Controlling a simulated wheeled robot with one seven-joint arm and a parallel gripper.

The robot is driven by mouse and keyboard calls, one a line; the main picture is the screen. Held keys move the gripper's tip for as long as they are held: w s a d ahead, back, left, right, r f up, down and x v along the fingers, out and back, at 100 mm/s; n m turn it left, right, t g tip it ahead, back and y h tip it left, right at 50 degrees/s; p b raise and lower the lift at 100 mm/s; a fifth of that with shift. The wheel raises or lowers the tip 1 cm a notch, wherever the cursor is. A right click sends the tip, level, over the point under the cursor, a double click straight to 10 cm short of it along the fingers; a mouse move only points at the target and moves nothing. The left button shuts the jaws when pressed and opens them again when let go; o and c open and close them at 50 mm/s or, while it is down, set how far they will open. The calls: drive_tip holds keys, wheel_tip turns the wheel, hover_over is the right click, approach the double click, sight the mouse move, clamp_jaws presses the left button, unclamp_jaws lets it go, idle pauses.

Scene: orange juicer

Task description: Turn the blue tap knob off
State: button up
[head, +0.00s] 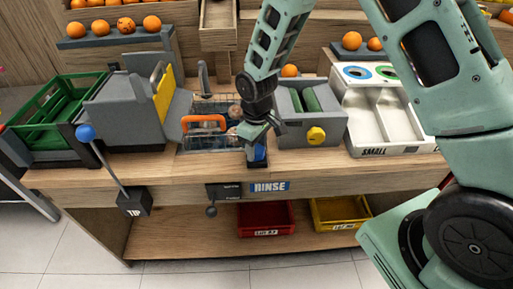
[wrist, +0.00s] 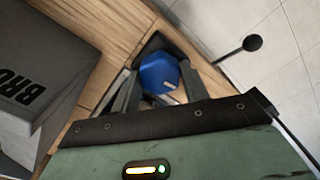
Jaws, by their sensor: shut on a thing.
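The blue tap knob (wrist: 159,73) shows in the wrist view between the two fingers of my gripper (wrist: 158,95). The knob is faceted, with a small pale mark on its lower right. My fingers are shut on it, one on each side. In the head view my gripper (head: 258,138) is over the front of the counter, pointing down, and part of the blue knob (head: 259,153) shows below it. The knob stands just above the RINSE label (head: 270,187). Its base is partly hidden by the gripper.
A wire basket (head: 207,112) with an orange handle stands behind and left of my gripper. A grey box (head: 318,131) with a yellow knob is close on its right. A blue-topped lever (head: 86,133) and a black-balled lever (head: 211,211) are at the front edge. The floor in front is clear.

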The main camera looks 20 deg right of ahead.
sight(256, 149)
drive_tip(key=shift+m, duration=0.7)
drive_tip(key=o, duration=1)
wheel_tip(256, 149, up, 18)
drive_tip(key=shift+f+b, duration=0.25)
drive_tip(key=shift+b, duration=0.8)
drive_tip(key=shift+s, duration=0.1)
